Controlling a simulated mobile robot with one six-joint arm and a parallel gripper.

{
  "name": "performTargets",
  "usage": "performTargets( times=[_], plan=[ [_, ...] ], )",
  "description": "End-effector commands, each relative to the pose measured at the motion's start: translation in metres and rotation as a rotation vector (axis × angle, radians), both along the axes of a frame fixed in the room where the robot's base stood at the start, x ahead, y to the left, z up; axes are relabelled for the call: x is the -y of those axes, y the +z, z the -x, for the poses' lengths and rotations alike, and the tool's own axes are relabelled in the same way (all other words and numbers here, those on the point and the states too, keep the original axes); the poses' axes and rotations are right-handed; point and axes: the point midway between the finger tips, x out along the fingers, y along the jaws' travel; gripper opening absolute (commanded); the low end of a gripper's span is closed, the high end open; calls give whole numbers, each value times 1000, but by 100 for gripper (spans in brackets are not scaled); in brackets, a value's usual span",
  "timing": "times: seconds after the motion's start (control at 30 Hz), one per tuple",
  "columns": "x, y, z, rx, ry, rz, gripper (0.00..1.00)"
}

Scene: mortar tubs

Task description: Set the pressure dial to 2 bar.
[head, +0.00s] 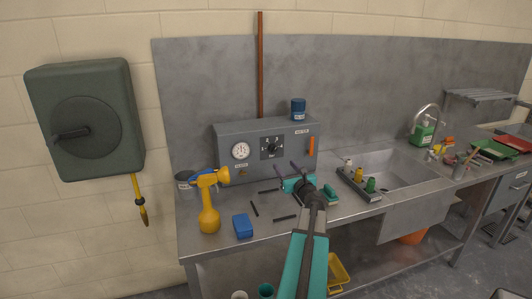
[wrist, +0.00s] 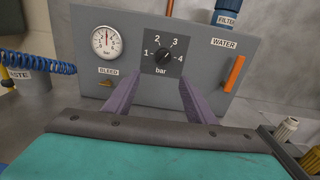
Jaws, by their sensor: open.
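The pressure dial is a black knob (wrist: 163,57) on a dark plate marked 1 to 4 bar, on the front of a grey box. It also shows in the head view (head: 271,147). Its pointer is too small to read surely. Left of it on the box is a round white gauge (wrist: 106,42) with its needle roughly upright. My gripper (wrist: 157,84) is open and empty, its two purple fingers apart, in front of and below the dial, not touching it. In the head view my gripper (head: 287,168) is over the counter before the box.
An orange WATER lever (wrist: 234,73) and a blue filter (head: 298,109) are at the box's right. A rack with bottles (head: 358,185) is right of my gripper, beside the sink. Dark sticks lie on the counter.

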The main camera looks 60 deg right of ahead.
Motion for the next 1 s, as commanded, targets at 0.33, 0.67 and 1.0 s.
performTargets(
  times=[0.33,0.67,1.0],
  plan=[
    [7,4,9,19,-18,-8,50],
    [10,4,5,18,-17,-8,50],
    [26,4,-15,17,-16,-8,50]
  ],
)
